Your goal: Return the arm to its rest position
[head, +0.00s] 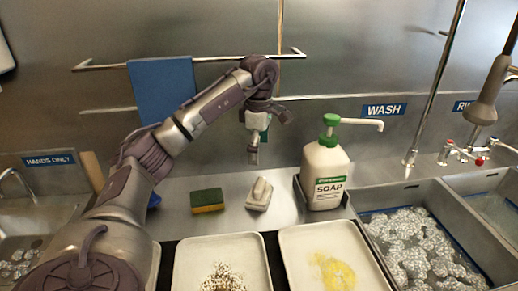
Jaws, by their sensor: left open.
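My left arm comes in from the left and bends at a raised elbow, reaching over the steel counter (180,215). My left gripper (265,130) hangs in the air in front of the back wall, above and left of the soap bottle (326,172). Its fingers are apart. A small white and green patch shows by the fingers; I cannot tell what it belongs to. The gripper looks clear of the counter. My right gripper is not in view.
A green and yellow sponge (208,201) and a pale block-like tool (259,195) lie on the counter. Two soiled trays (188,266) (297,262) are in front. A blue cloth (163,92) hangs from a rail. The sudsy wash sink (450,211) is at right.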

